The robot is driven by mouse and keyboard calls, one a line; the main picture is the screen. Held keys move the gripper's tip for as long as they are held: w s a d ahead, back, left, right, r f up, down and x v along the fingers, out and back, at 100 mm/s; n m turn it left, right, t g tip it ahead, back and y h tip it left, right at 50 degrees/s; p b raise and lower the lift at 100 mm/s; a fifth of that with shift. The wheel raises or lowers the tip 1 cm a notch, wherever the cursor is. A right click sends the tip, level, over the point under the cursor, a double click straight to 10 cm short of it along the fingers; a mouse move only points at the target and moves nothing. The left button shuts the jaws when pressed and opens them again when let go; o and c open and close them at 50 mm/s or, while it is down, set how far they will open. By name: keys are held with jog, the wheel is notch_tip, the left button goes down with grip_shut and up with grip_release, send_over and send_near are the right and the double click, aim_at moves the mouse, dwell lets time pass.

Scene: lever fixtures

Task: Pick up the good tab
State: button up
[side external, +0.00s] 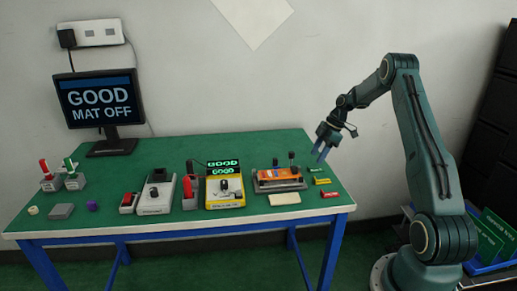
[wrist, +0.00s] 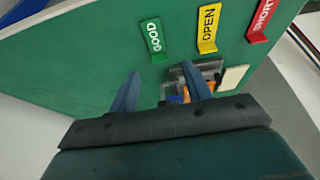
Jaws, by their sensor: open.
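The good tab is a green tab (wrist: 154,38) with white lettering, on the green mat. In the side external view it is a small green piece (side external: 314,169) at the right of the table. My gripper (side external: 321,154) is above the right part of the table, close over the green tab. In the wrist view my gripper (wrist: 160,70) is open and empty, its two blue fingers apart. The good tab shows beyond the fingertips, and the fingers are not around it.
A yellow OPEN tab (wrist: 208,27) and a red SHORT tab (wrist: 262,20) lie in a row with it. An orange-and-grey lever fixture (side external: 279,178) stands to the left, with a cream pad (side external: 284,198) in front. A monitor (side external: 98,100) reads "GOOD MAT OFF".

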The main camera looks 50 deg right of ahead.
aim_at(309, 168)
jog(key=shift+x, duration=2.65)
jog(key=shift+w+r, duration=0.1)
jog(key=shift+w, duration=0.05)
jog(key=c, duration=1.1)
